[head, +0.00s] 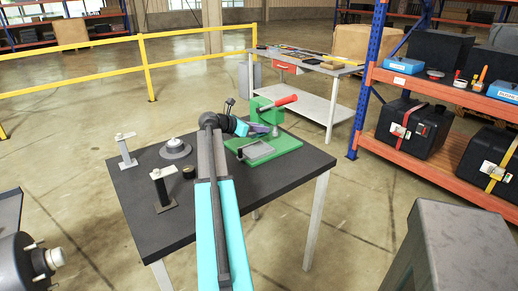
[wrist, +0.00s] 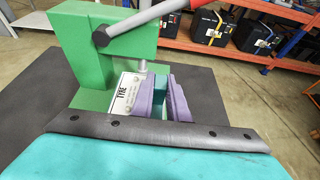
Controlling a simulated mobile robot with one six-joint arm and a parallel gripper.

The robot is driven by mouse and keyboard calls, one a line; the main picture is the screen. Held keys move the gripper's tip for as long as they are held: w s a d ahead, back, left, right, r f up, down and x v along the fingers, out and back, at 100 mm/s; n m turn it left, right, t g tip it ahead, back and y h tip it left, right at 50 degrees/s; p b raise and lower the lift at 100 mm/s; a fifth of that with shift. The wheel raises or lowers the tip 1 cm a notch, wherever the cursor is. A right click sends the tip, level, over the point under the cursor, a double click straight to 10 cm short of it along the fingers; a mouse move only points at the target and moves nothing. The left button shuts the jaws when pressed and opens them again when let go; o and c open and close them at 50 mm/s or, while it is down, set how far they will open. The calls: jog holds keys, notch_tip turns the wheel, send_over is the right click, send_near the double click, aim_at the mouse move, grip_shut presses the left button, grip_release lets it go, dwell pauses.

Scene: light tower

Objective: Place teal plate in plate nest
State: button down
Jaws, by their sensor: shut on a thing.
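My gripper (head: 262,129) is at the green press on the dark table, with its purple fingers beside the press. In the wrist view, my gripper (wrist: 163,95) is shut on the teal plate (wrist: 160,82), a narrow strip of which shows between the fingers. Most of the plate is hidden by them. A grey rectangular frame (head: 259,153), which looks like the plate nest, lies on the press's green base in front of the fingers. In the wrist view a pale plate marked "TYPE" (wrist: 123,95) stands just left of the fingers; I cannot tell whether they touch.
The green press (wrist: 90,45) has a red-tipped lever (head: 281,102) above and close to my fingers. Two small posts (head: 162,190), a round grey fixture (head: 175,149) and a small dark cylinder (head: 188,172) stand on the table's left. The table's front right (head: 290,178) is clear.

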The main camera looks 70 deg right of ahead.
send_over(261, 153)
jog(key=shift+f, duration=2.5)
jog(key=shift+a+f, duration=0.1)
jog(key=shift+f, duration=0.05)
jog(key=shift+f+p, duration=0.3)
jog(key=shift+f, duration=1.45)
jog(key=shift+f, duration=0.1)
jog(key=c, duration=1.7)
grip_release()
jog(key=shift+f, duration=0.1)
